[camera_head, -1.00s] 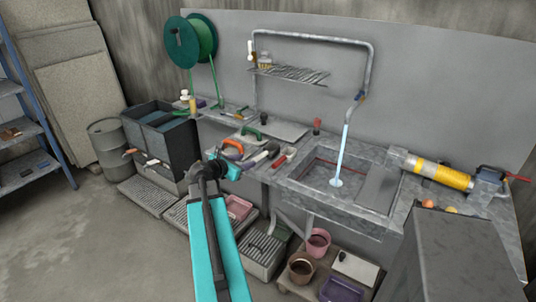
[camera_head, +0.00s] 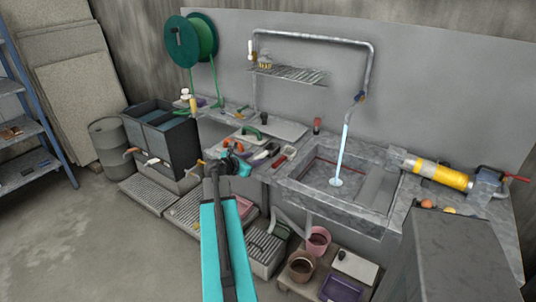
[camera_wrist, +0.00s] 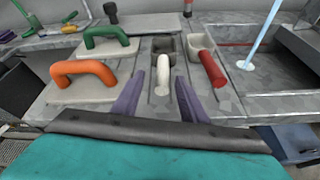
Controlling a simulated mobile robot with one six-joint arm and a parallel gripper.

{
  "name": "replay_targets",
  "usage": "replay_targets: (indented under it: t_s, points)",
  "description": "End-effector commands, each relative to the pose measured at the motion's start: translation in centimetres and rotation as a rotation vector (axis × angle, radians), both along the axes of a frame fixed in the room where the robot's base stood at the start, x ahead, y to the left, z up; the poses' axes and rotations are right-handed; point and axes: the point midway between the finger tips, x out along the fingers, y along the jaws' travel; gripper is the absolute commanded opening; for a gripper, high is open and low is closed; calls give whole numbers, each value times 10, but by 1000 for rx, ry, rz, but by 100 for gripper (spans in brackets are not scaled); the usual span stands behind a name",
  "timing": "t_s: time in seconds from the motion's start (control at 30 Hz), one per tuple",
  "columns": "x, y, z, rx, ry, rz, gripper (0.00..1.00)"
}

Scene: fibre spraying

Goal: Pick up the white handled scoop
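The white handled scoop (camera_wrist: 162,76) lies on the grey counter, its grey pan (camera_wrist: 166,45) pointing away from me in the wrist view. In the head view the scoop (camera_head: 262,154) is small, just right of my gripper. My gripper (camera_wrist: 160,80) is open, with its two purple fingers apart. In the wrist view the fingertips appear on either side of the white handle, with no contact visible. I cannot tell how far above the handle they are.
A scoop with a red handle (camera_wrist: 212,70) lies close on the right. An orange-handled float (camera_wrist: 84,74) and a green-handled float (camera_wrist: 106,40) lie on the left. The sink (camera_head: 345,180), with running water, is further right.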

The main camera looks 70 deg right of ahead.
Motion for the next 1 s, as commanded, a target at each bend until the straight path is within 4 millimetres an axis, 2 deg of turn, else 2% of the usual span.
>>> replay_targets:
  t_s: [0.5,1.0]
  points:
    - [-14,-42,-14,0,0,-1,39]
    - [-16,-46,-17,0,0,0,39]
